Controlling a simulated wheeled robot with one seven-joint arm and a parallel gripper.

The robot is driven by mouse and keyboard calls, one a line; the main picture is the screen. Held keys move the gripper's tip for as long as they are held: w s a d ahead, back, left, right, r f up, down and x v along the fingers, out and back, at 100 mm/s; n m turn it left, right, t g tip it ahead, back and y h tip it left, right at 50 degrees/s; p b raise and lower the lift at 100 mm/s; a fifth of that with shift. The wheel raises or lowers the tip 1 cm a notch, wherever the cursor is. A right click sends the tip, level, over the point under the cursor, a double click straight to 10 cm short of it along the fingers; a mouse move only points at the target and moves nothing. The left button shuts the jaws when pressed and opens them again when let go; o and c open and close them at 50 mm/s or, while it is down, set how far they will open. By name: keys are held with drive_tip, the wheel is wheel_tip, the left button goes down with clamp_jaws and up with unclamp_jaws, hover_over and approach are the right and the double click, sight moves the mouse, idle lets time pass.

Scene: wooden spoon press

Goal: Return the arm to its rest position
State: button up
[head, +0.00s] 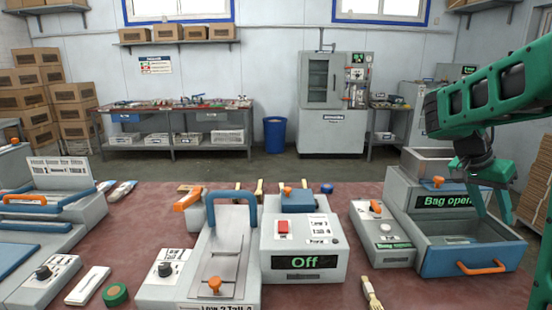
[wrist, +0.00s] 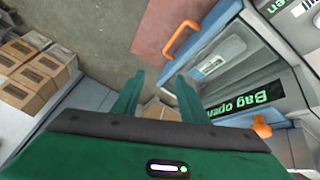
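My green arm comes in from the right in the head view, and my gripper (head: 490,200) hangs over the blue-fronted tray (head: 455,262) of the machine with the "Bag open" display (head: 447,200). In the wrist view my gripper (wrist: 158,95) shows two green fingers spread apart with nothing between them. The tray's orange handle (wrist: 181,38) and the display (wrist: 245,105) lie beyond and to the right of the fingers. I see no contact between the fingers and the tray.
A press with an "Off" display (head: 298,262) and a blue-handled device (head: 225,250) stand on the reddish table (head: 330,296). A wooden spoon (head: 371,293) lies near the front edge. Stacked boxes (wrist: 35,70) stand beyond the table in the wrist view.

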drive_tip(key=s+a+f+n+y, duration=0.3)
drive_tip(key=s+a, duration=0.5)
drive_tip(key=s, duration=0.4)
drive_tip(key=s+a+f+n+y, duration=0.3)
drive_tip(key=s+a, duration=0.5)
drive_tip(key=s, duration=0.3)
wheel_tip(320, 180, down, 3)
drive_tip(key=shift+s+r+n+t+y, duration=0.1)
drive_tip(key=shift+s+n+t+y, duration=0.25)
drive_tip(key=shift+n, duration=0.45)
drive_tip(key=shift+w+d+f, duration=0.1)
drive_tip(key=shift+w+f, duration=0.15)
drive_tip(key=shift+w, duration=0.35)
